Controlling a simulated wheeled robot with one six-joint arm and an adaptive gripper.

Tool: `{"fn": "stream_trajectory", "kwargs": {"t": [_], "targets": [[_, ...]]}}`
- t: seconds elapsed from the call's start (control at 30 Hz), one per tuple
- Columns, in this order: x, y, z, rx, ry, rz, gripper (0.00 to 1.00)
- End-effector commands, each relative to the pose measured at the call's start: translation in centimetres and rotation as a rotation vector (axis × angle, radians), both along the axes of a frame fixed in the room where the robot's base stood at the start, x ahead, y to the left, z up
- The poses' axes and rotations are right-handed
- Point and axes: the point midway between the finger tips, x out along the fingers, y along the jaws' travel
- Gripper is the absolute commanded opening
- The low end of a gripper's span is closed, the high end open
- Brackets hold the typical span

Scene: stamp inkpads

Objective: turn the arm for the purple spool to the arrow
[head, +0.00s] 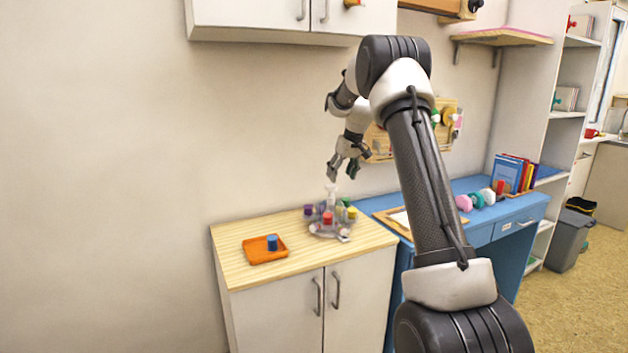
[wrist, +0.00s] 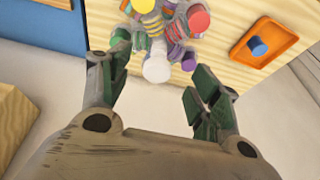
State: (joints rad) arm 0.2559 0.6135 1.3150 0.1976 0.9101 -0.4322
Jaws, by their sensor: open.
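A small carousel (head: 322,230) with several coloured spools on arms around a pale central post (head: 331,192) stands on the wooden cabinet top. The purple spool (head: 309,211) is on its left side in the head view, left of the red spool (head: 327,218). The yellow spool (head: 351,214) is at the right. In the wrist view a purple piece (wrist: 189,60) shows beside a white round top (wrist: 157,68). My gripper (head: 343,172) is open and empty above the carousel, apart from it; its fingers (wrist: 158,70) also show in the wrist view. I cannot make out the arrow.
An orange tray (head: 252,257) with a blue piece (head: 272,242) sits left of the carousel. A blue desk (head: 475,239) adjoins on the right, with books (head: 512,172) and coloured rollers. A wall cabinet (head: 258,14) hangs above. The cabinet top around the tray is clear.

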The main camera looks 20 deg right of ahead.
Motion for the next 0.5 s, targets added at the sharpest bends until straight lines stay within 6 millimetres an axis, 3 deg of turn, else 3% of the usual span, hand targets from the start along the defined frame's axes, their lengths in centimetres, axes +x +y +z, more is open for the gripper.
{"fn": "stream_trajectory", "kwargs": {"t": [0.1,0.23,0.5], "targets": [[1.3,-0.1,1.7,-0.020,-0.050,0.048,0.63],[1.4,0.0,1.3,-0.037,-0.054,0.099,0.63],[2.9,0.3,-2.5,-0.039,-0.053,0.105,0.63]]}}
